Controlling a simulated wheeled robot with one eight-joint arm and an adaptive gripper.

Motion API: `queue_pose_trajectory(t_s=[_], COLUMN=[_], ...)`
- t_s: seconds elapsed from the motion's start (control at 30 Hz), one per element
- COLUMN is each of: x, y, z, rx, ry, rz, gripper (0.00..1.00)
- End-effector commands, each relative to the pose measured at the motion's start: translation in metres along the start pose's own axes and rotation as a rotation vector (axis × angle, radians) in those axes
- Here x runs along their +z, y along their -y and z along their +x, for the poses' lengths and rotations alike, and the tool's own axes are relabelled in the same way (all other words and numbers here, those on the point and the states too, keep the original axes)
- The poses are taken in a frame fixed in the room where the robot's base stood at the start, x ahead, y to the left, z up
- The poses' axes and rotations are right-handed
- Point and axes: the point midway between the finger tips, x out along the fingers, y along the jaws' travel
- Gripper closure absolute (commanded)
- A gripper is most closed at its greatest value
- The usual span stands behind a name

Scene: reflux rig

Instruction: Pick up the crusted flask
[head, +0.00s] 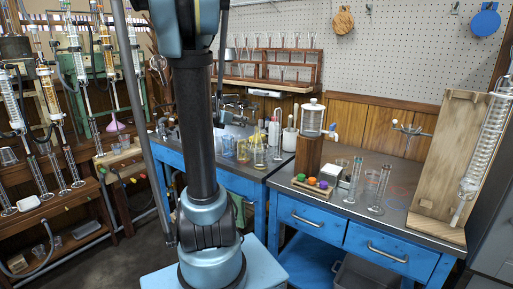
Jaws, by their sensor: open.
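Several small glass vessels stand together on the dark top of the blue bench at the centre. Among them are a flask with yellowish contents (259,155), a yellow-orange vessel (243,150) and a bluish one (228,146). They are too small for me to tell which one, if any, is the crusted flask. My own arm rises in front of the left part of this bench and hides some of it. My gripper is not in view.
The right blue bench (390,192) carries glass cylinders (379,188), colored stoppers (310,181), a jar on a wooden block (312,117) and a wooden board with a coiled condenser (486,140). Glassware racks stand at left. A dark bin (358,275) sits under the right bench.

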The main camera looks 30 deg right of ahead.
Motion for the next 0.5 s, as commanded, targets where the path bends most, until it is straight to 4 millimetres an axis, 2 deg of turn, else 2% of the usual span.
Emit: queue_pose_trajectory(t_s=[0.5], x=[0.0], y=[0.0], z=[0.065], rx=[-0.002], ry=[-0.001], rz=[0.004], gripper=[0.55])
